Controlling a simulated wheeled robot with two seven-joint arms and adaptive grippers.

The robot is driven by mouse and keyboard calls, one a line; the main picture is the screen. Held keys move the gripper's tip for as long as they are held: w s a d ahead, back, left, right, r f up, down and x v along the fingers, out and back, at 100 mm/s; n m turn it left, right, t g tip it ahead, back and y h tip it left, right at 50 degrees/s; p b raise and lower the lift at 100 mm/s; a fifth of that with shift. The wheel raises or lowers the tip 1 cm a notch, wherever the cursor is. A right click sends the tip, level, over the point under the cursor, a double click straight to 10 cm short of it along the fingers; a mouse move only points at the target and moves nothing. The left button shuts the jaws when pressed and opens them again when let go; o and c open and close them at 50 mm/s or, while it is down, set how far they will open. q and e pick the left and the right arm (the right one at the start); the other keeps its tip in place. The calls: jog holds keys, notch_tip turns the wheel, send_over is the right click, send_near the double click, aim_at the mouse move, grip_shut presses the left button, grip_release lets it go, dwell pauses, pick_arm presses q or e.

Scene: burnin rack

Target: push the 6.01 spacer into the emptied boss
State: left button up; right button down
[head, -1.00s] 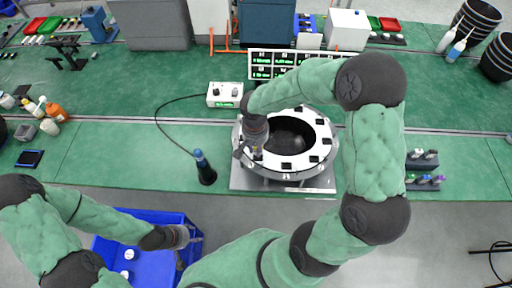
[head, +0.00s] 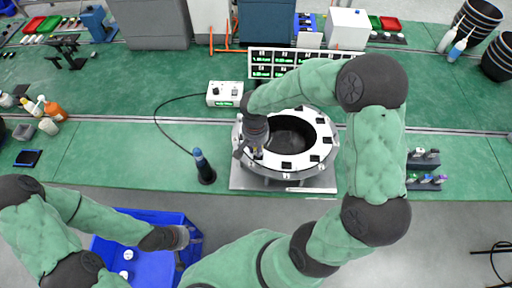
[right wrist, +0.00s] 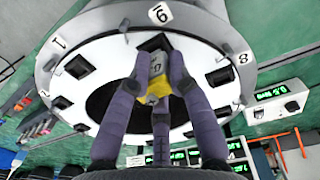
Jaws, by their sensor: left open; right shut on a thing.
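My right gripper (head: 253,155) is at the left side of the white ring fixture (head: 322,148). In the right wrist view, my right gripper (right wrist: 153,80) is shut on a small yellow and grey piece (right wrist: 157,89), seemingly the spacer; its marking is not readable. It is held over the ring's white face beside a dark square boss (right wrist: 154,42) near the label 9 (right wrist: 160,13). The fingers hide whether the piece touches the boss. My left gripper (head: 190,237) is open and empty, over the right part of the blue bin (head: 160,216).
A blue-handled tool (head: 203,166) stands left of the ring, cabled to a white control box (head: 224,94). A display panel (head: 285,63) stands behind the ring. A rack of small parts (head: 424,170) is at the right.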

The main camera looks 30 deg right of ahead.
jog(key=shift+f+b, duration=0.7)
jog(key=shift+f, duration=0.15)
jog(key=c, duration=1.1)
grip_release()
jog(key=shift+o, duration=0.2)
notch_tip(320, 180, up, 12)
jog(key=shift+w+a+r, duration=0.1)
